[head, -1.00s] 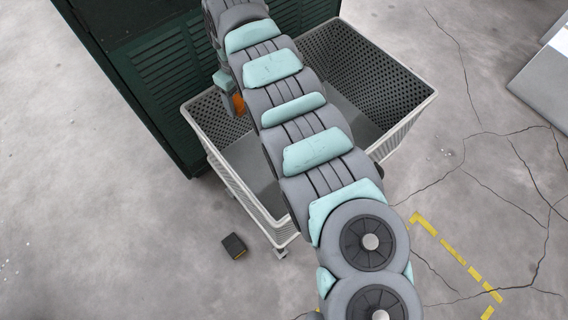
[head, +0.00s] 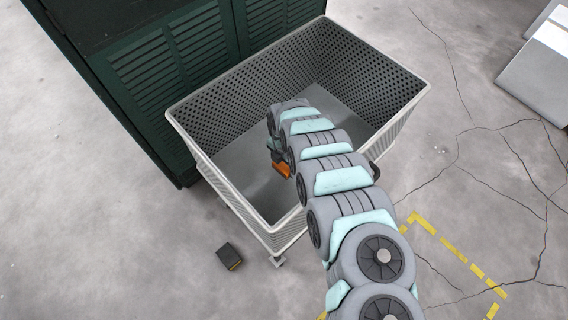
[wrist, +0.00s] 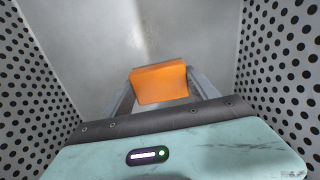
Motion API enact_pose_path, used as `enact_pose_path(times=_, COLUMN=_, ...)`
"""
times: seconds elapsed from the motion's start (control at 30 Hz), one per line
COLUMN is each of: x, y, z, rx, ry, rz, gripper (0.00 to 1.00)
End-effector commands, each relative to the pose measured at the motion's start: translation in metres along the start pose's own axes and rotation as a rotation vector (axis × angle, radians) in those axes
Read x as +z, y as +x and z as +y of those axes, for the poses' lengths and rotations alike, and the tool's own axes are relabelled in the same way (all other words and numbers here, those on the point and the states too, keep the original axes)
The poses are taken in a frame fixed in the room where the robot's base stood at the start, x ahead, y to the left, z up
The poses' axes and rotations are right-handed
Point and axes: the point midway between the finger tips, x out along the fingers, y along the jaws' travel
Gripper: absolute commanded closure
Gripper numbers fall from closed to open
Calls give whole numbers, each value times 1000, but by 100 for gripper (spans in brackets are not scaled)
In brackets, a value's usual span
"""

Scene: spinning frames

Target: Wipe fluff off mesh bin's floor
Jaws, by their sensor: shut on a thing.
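The mesh bin (head: 186,128) is a grey, perforated wheeled bin in the middle of the head view. Its grey floor (head: 237,168) shows in part; my arm covers the rest. My gripper (wrist: 160,88) is inside the bin, shut on an orange block (wrist: 160,80), which may be a sponge or pad. The block also shows in the head view (head: 281,169), low in the bin. I cannot tell whether it touches the floor. In the wrist view, the floor (wrist: 80,50) has a paler streak beyond the block. No fluff can be made out clearly.
A dark green louvred cabinet (head: 190,50) stands against the bin's far left side. A small black box (head: 229,257) lies on the concrete in front. Perforated walls (wrist: 285,70) rise close on both sides of my gripper. A yellow floor line (head: 450,250) lies at right.

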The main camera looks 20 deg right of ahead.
Motion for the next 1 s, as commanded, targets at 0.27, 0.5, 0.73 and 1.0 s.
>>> enact_pose_path(times=0.27, x=0, y=32, z=0, rx=-1, ry=1, rz=0, gripper=64)
enact_pose_path(times=0.5, x=0, y=61, z=0, rx=-1, ry=3, rz=0, gripper=64)
enact_pose_path(times=0.73, x=0, y=80, z=0, rx=0, ry=3, rz=-1, gripper=64)
enact_pose_path(times=1.0, x=0, y=81, z=0, rx=0, ry=3, rz=-1, gripper=64)
